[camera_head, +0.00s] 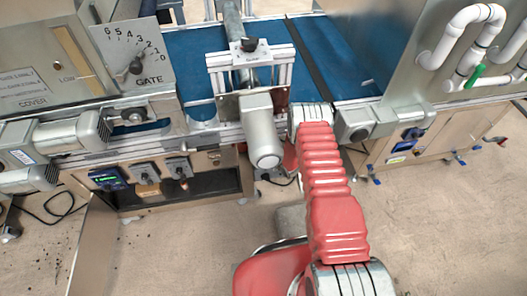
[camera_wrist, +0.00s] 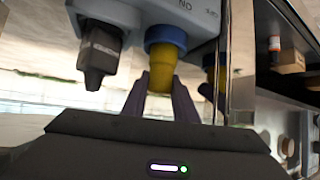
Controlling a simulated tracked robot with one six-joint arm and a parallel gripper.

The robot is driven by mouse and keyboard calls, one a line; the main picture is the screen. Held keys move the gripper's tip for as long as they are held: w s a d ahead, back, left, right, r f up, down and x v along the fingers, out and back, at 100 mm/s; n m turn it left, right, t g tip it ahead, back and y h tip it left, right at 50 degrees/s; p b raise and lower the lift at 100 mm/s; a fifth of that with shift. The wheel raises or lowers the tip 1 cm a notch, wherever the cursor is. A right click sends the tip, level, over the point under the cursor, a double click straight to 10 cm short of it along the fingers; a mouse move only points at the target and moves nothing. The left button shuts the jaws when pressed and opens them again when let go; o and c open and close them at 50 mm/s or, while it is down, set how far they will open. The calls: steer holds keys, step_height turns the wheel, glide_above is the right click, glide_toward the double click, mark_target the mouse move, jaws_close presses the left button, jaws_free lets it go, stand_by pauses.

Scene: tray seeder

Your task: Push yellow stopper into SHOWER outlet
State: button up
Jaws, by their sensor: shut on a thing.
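In the wrist view, my gripper (camera_wrist: 160,92) has its two dark fingers closed on the lower part of a yellow stopper (camera_wrist: 162,66). The stopper's upper end meets a blue ring (camera_wrist: 166,36) on the underside of a grey-blue housing (camera_wrist: 200,14). How deep the stopper sits in the ring cannot be seen. Upside-down lettering shows on the housing, but I cannot read an outlet name. In the head view, my red arm reaches to the front of the seeder, and the gripper and stopper are hidden.
A black plug (camera_wrist: 99,56) hangs from the housing left of the stopper. A shiny steel panel (camera_wrist: 239,60) stands close on the right and seems to mirror the stopper. In the head view, a grey motor (camera_head: 261,130) stands just left of my arm, and a white pipe (camera_head: 468,30) is at right.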

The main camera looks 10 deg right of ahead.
steer(key=shift+f, duration=0.75)
stand_by(1.5)
steer(key=o, duration=1.1)
steer(key=shift+o, duration=0.2)
step_height(320, 180, up, 8)
steer(key=shift+r, duration=0.9)
steer(key=shift+s, duration=0.15)
